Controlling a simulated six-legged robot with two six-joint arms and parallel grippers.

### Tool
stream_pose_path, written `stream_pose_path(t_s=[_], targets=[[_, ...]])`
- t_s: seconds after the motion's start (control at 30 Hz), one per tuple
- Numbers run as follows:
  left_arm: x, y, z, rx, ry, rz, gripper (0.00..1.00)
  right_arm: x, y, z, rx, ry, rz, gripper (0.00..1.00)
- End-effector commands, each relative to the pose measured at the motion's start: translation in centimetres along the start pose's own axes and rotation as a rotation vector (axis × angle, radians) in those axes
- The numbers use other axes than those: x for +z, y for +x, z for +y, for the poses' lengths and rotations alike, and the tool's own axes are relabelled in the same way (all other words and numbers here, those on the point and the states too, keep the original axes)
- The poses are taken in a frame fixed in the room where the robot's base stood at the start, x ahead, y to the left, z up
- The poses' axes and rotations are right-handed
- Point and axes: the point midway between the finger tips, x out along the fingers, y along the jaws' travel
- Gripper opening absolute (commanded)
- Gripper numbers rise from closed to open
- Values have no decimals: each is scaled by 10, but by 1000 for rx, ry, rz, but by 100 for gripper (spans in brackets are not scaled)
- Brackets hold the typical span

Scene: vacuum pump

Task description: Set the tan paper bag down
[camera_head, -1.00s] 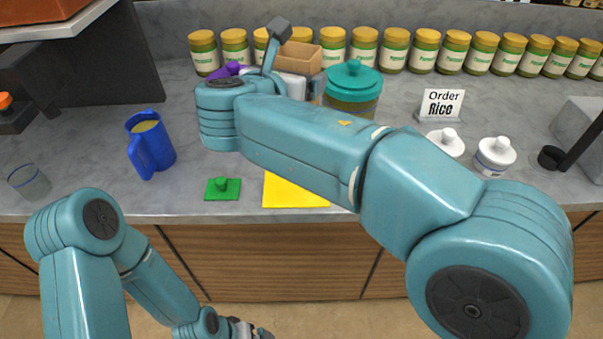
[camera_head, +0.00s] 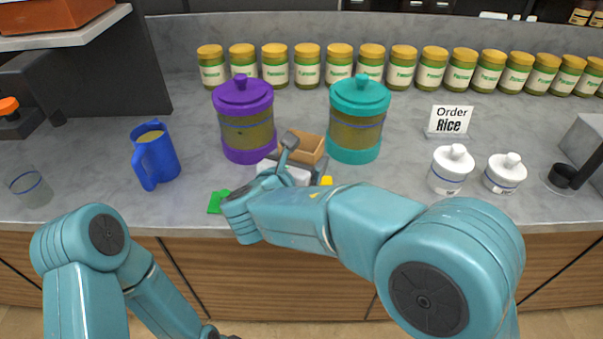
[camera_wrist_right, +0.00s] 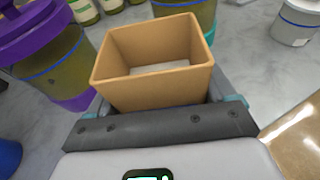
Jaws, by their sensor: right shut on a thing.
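The tan paper bag (camera_head: 310,147) is a small open-topped box shape. It is in my right gripper (camera_head: 298,163), in front of the gap between the purple and teal jars. In the right wrist view the bag (camera_wrist_right: 150,90) stands upright between the fingers of the gripper (camera_wrist_right: 165,103), which is shut on it. Its open top shows a pale inside. The bag's underside is hidden, so I cannot tell how far it is above the counter (camera_head: 400,135).
A purple jar (camera_head: 247,138) and a teal jar (camera_head: 356,130) stand just behind the bag. A green piece (camera_head: 216,202) and a yellow patch (camera_head: 327,181) are partly covered by my right arm. A blue pitcher (camera_head: 155,158) stands left, white pots (camera_head: 450,170) right.

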Motion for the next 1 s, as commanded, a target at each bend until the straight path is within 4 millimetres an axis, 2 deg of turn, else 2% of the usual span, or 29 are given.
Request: stream_pose_path(t_s=[0.1, 0.23, 0.63, 0.67, 0.7, 1.0], targets=[[0, 2, -1, 0, 0, 0, 100, -20, 7, 0, -2, -3, 3, 54], [0, 2, -1, 0, 0, 0, 100, -34, 12, 0, -2, -3, 2, 54], [0, 6, -2, 0, 0, 0, 100, -41, 14, 0, -1, 0, 1, 54], [0, 5, -2, 0, 0, 0, 100, -39, 13, 0, -1, 0, 1, 93], [0, 4, -2, 0, 0, 0, 100, -38, 13, 0, -1, 0, 1, 100], [0, 2, -1, 0, 0, 0, 100, -35, 12, 0, -1, 0, 1, 100]])
